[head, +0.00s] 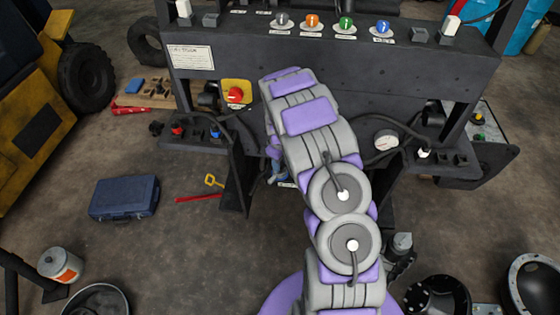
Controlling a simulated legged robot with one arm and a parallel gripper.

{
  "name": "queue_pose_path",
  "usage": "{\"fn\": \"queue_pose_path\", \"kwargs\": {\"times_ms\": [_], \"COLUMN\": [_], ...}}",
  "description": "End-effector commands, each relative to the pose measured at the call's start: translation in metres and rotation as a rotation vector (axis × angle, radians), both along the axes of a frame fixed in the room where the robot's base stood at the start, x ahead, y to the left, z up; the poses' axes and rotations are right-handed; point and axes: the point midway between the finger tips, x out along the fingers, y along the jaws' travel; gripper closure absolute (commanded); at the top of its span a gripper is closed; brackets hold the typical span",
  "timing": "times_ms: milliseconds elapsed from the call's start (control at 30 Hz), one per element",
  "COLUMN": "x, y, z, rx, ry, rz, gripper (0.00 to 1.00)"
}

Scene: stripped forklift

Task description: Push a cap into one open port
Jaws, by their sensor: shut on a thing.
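My arm rises from the bottom and bends over in front of the forklift's dark panel (420,75). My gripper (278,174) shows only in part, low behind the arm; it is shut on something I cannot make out. Grey (282,17), orange (312,20), green (346,23) and blue (383,26) caps stand in a labelled row on the top beam. A red cap (177,130) and a blue cap (215,131) sit on the lower left bracket. A white-topped fitting (424,153) stands on the right bracket beside dark ports (446,158). Which ports are open is too small to tell.
A red knob (235,95) on a yellow plate and a gauge (386,141) flank my arm. Black hoses run near both brackets.

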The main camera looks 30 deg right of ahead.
Motion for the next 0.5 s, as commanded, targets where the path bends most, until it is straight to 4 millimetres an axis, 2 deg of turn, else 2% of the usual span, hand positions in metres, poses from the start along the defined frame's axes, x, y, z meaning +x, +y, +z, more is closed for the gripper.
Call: {"fn": "queue_pose_path", "kwargs": {"times_ms": [500], "x": [0.0005], "y": [0.0003], "z": [-0.0073], "rx": [0.0], "ry": [0.001], "rz": [0.0], "gripper": [1.0]}}
